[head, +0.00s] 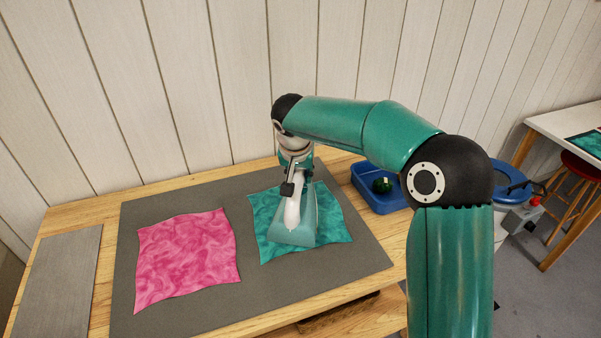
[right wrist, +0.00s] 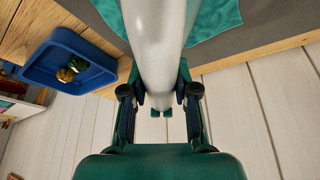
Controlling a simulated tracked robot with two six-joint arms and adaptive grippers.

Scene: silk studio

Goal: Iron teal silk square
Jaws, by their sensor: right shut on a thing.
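The teal silk square (head: 265,221) lies on the grey mat, right of its middle, with wavy edges and a mottled pattern. An iron (head: 300,233) with a teal sole part and a white body stands on the silk. My right gripper (head: 293,180) is shut on the iron's white handle from above. In the right wrist view the handle (right wrist: 160,45) runs between the fingers, and a corner of the teal silk (right wrist: 212,14) shows beyond. The silk under the iron is hidden. My left gripper is not in view.
A pink silk square (head: 187,258) lies on the grey mat (head: 255,292), left of the teal one. A grey board (head: 58,283) lies at the table's left. A blue tray (head: 366,190) with small dark items stands at the back right. A panelled wall rises behind.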

